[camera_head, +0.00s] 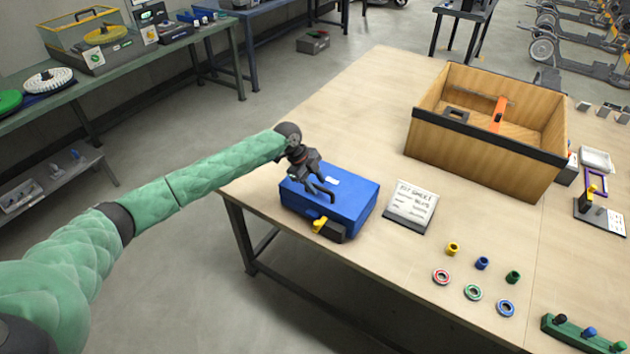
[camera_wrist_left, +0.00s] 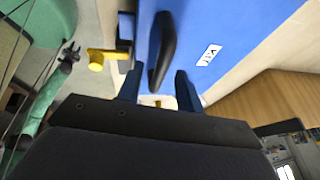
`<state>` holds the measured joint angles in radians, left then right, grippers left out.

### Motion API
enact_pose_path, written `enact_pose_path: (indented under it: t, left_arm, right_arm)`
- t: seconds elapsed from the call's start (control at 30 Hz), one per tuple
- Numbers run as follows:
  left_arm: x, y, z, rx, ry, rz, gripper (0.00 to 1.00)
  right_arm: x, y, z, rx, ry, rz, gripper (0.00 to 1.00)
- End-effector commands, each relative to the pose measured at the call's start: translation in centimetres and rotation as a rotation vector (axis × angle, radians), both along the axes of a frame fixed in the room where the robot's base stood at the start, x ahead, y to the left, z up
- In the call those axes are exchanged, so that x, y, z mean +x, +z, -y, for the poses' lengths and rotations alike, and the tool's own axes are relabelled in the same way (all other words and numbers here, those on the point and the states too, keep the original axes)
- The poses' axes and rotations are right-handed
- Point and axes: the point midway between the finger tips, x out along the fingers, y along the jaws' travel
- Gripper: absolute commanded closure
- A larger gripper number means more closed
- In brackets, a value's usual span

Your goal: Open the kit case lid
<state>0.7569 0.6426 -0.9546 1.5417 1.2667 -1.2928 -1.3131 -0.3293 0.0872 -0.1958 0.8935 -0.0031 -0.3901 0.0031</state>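The blue kit case (camera_head: 352,203) lies flat with its lid down near the table's left edge. In the left wrist view the blue lid (camera_wrist_left: 225,30) carries a small white label and a curved black handle (camera_wrist_left: 166,48). My left gripper (camera_head: 324,192) is over the case. In the wrist view its two fingers (camera_wrist_left: 157,85) are apart, with the handle's near end between or just beyond the tips; I cannot tell whether they touch it. A yellow piece (camera_head: 319,224) by a black block sits at the case's front; it also shows in the wrist view (camera_wrist_left: 96,60). My right gripper is out of view.
A written sheet (camera_head: 411,204) lies right of the case. A large wooden crate (camera_head: 480,155) stands behind it. Several coloured rings and small cylinders (camera_head: 483,263) lie at the front right. The table's left edge is close to the case. The table behind the case is clear.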

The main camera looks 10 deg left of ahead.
Motion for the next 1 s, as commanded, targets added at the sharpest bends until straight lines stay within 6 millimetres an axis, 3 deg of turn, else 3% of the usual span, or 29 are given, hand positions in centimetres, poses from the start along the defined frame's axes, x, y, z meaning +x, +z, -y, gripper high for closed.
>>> enact_pose_path:
  t: [0.17, 0.3, 0.37, 0.73, 1.0]
  left_arm:
    - [0.0, 0.0, 0.0, 0.0, 0.0, 0.0, 0.64]
    - [0.0, 0.0, 0.0, 0.0, 0.0, 0.0, 0.91]
    - [0.0, 0.0, 0.0, 0.0, 0.0, 0.0, 1.0]
    - [0.2, 0.5, 0.1, -0.002, 0.001, 0.001, 1.0]
    - [1.5, 2.7, 0.5, -0.003, 0.001, 0.004, 1.0]
  right_arm:
    - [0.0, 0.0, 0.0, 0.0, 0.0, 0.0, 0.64]
    - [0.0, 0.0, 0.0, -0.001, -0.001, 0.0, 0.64]
    - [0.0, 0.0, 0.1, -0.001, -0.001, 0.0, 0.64]
    - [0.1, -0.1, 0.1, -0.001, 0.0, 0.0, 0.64]
    - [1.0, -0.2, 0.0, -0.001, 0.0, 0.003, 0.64]
